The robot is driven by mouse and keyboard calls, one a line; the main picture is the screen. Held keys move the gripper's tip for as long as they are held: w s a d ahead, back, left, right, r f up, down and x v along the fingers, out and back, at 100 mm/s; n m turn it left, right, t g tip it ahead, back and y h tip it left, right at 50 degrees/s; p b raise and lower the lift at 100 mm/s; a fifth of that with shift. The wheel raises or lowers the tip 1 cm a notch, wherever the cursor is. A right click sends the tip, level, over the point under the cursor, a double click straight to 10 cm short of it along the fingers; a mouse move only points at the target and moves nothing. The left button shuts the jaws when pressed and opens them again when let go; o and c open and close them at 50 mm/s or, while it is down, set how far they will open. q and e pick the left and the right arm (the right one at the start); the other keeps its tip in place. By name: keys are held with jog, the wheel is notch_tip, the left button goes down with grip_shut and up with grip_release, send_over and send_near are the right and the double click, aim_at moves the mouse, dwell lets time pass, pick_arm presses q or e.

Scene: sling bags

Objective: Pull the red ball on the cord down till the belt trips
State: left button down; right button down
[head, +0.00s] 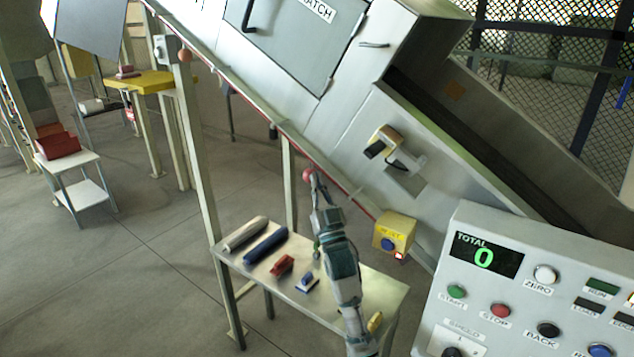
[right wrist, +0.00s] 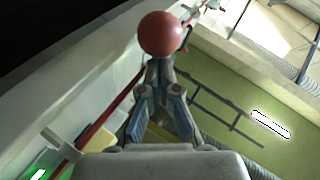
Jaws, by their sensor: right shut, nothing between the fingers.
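The red ball (head: 307,175) hangs beside the machine's sloping lower edge, close to the red cord (head: 262,120) that runs along that edge. My right gripper (head: 316,180) is raised at the ball; its arm comes up from below. In the right wrist view the ball (right wrist: 163,34) is just beyond the tips of my right gripper (right wrist: 160,64). The fingers are shut together with nothing between them; I cannot tell if the tips touch the ball. Another reddish ball (head: 184,55) is farther up the cord by a post. My left gripper is not in view.
A low table (head: 383,285) with several tools stands under my right arm. A yellow reset box (head: 397,231) with a blue button is right of the arm. A control panel (head: 530,275) showing total 0 fills the lower right.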

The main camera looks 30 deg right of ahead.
jog(key=shift+f, duration=0.1)
notch_tip(320, 180, down, 4)
jog(key=shift+w+b, duration=0.1)
jog(key=shift+b, duration=0.85)
dwell(0.7)
